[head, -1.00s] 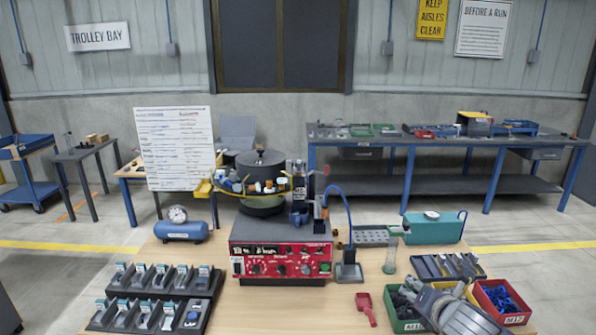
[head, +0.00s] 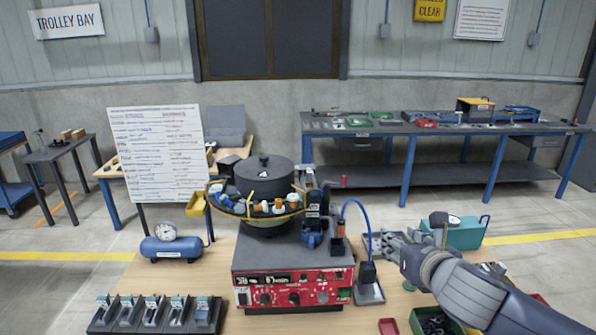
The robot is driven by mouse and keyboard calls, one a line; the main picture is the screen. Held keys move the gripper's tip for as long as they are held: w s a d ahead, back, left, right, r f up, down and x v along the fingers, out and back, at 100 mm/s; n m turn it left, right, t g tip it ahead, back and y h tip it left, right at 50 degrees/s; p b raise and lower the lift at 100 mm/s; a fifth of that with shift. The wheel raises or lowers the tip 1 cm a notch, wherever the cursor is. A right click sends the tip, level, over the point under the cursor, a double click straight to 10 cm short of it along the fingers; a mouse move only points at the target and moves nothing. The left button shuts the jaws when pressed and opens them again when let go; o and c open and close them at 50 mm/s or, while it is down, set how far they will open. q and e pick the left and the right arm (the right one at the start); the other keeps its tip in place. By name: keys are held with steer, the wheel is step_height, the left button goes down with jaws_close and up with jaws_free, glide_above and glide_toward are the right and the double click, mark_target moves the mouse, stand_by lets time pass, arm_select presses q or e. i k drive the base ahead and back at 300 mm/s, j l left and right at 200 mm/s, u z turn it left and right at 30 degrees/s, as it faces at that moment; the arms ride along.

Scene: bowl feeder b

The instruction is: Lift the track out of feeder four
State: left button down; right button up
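The bowl feeder has a dark round bowl (head: 264,178) with a yellow-edged rim that holds orange, white and dark parts. It stands on a red control box (head: 292,291). A dark upright piece with a blue block (head: 311,240) is at the bowl's right side; I cannot tell for certain that this is the track. No number four is legible on the feeder. My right gripper (head: 384,243) reaches in from the right, pointing left, to the right of the blue hose and apart from the bowl. Its fingers are too small to read. My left gripper is out of view.
A blue hose (head: 345,209) arches beside the feeder to a dark stand (head: 368,283). A teal case (head: 462,233) is behind my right arm. A blue air tank (head: 172,249) and a dark rack (head: 163,314) are at left. A green bin (head: 417,322) is at the front.

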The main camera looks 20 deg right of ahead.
mark_target(308, 181)
steer(key=i+j, duration=0.15)
steer(key=i, duration=0.45)
steer(key=i+j, duration=0.15)
steer(key=i, duration=0.4)
